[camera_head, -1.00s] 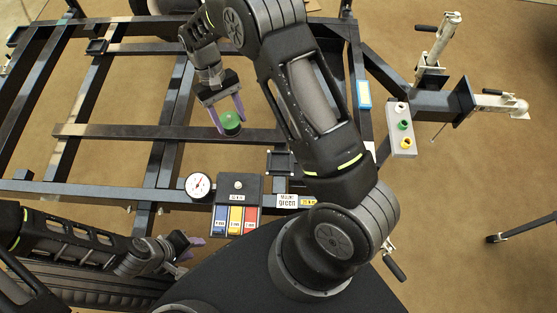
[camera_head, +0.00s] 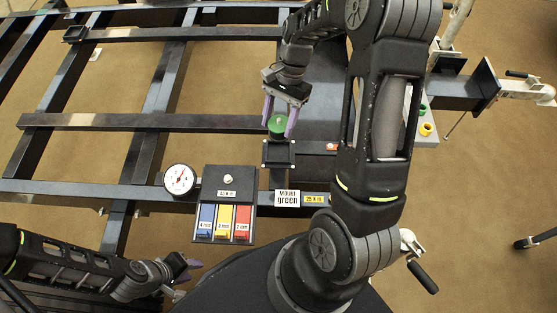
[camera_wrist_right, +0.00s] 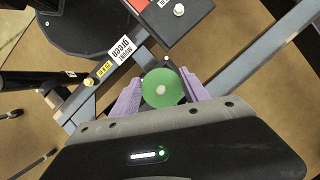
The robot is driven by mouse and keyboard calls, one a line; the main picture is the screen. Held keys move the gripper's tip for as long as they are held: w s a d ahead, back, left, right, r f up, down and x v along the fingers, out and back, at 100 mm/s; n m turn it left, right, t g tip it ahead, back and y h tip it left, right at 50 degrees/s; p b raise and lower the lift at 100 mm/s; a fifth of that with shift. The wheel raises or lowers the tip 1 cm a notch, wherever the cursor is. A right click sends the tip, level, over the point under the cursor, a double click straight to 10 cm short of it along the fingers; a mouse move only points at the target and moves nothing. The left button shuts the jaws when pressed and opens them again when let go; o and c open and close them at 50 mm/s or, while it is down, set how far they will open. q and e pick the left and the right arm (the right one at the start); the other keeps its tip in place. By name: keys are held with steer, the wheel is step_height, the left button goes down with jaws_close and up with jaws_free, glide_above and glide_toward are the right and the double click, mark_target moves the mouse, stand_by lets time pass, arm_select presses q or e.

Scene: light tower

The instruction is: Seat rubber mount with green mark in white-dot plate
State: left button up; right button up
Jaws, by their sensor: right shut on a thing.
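The rubber mount with a green top (camera_head: 278,125) is held between the purple fingers of my right gripper (camera_head: 279,118). In the right wrist view the mount (camera_wrist_right: 162,88) shows as a green disc with a pale centre, between the two fingertips (camera_wrist_right: 163,92). A square black plate (camera_head: 278,160) on the frame is just below the mount in the head view. Any gap between them cannot be judged. A second black plate (camera_head: 75,34) is at the far left. I cannot make out a white dot on either. My left gripper (camera_head: 186,268) is at the lower left; its jaws are unclear.
A dial gauge (camera_head: 180,179) and a black box with blue, yellow and red blocks (camera_head: 228,205) stand in front. A "mount green" label (camera_head: 287,198) is beside the box. A grey block with coloured fittings (camera_head: 426,129) is at right. Dark frame bars surround open gaps.

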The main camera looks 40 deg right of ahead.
mark_target(278, 135)
steer(key=shift+f+b, duration=0.7)
steer(key=shift+f, duration=2.4)
steer(key=shift+f+b, duration=0.5)
steer(key=shift+f, duration=1.35)
steer(key=shift+f, duration=0.2)
steer(key=o, duration=1.6)
